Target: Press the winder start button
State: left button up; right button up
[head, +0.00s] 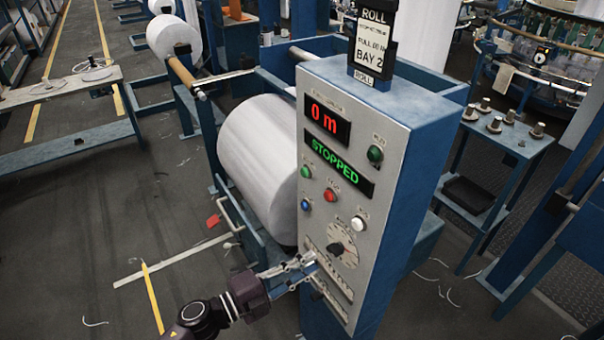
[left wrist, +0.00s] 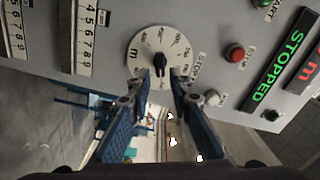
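The winder's control panel (head: 312,240) is the pale front face of a blue cabinet. The green start button (head: 305,171) is at its left, below the STOPPED display (head: 338,164). It also shows at the top right edge of the left wrist view (left wrist: 264,3), beside a START label. My left gripper (head: 306,267) is at the panel's lower part, well below the start button. In the left wrist view its two fingers (left wrist: 160,82) are apart and empty, in front of the round dial (left wrist: 147,45). I cannot tell whether they touch the panel. My right gripper is not in view.
A red stop button (head: 330,195), a blue button (head: 305,205) and a white button (head: 357,223) share the panel. A green lamp (head: 375,154) is beside the displays, which read 0 m. A large white roll (head: 258,155) lies behind the panel. A small table (head: 510,140) stands right.

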pick_arm(q)
grip_shut()
dwell(1.0)
